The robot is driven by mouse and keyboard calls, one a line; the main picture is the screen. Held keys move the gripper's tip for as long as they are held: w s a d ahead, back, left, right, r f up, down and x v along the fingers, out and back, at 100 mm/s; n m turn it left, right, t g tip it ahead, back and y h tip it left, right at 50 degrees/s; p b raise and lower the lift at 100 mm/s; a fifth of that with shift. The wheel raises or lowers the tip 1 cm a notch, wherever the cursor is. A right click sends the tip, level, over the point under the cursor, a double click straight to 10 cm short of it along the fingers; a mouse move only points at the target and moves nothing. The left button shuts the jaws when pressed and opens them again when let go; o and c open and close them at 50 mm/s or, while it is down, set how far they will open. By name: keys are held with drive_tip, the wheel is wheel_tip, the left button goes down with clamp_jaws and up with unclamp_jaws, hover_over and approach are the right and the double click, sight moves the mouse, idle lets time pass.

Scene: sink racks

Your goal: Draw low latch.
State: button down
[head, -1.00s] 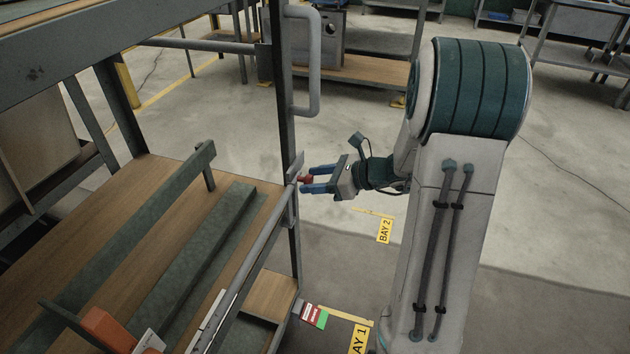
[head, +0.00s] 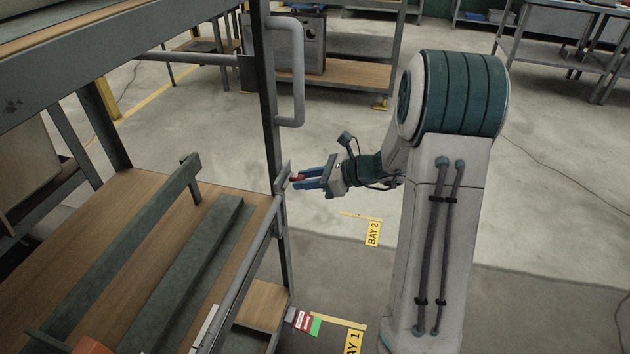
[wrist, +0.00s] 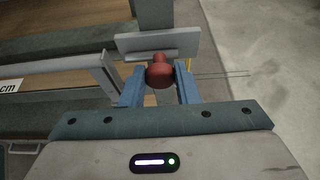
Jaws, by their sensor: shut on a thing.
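The low latch shows as a red knob (wrist: 160,76) on a grey plate (wrist: 158,43) at the rack's corner post. In the head view the red knob (head: 297,178) is small and partly hidden by my fingers. My gripper (head: 312,179) reaches in from the right at the post. In the wrist view my gripper's blue fingers (wrist: 160,88) stand on either side of the knob and are shut on it. The knob's stem meets the plate. The latch's inner parts are hidden.
The rack's wooden shelf (head: 130,215) with green rails (head: 190,270) lies to the left. A grey upright handle (head: 297,75) is on the post above my gripper. Open concrete floor (head: 345,265) lies to the right, with yellow bay labels. A workbench (head: 345,72) stands behind.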

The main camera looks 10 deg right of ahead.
drive_tip(key=shift+w+d, duration=0.15)
drive_tip(key=shift+d, duration=0.05)
drive_tip(key=c, duration=1.1)
unclamp_jaws()
drive_tip(key=p+v, duration=0.2)
drive_tip(key=v, duration=1.1)
drive_tip(key=shift+s+d+r, duration=0.1)
drive_tip(key=shift+s+d, duration=0.15)
drive_tip(key=shift+r, duration=0.1)
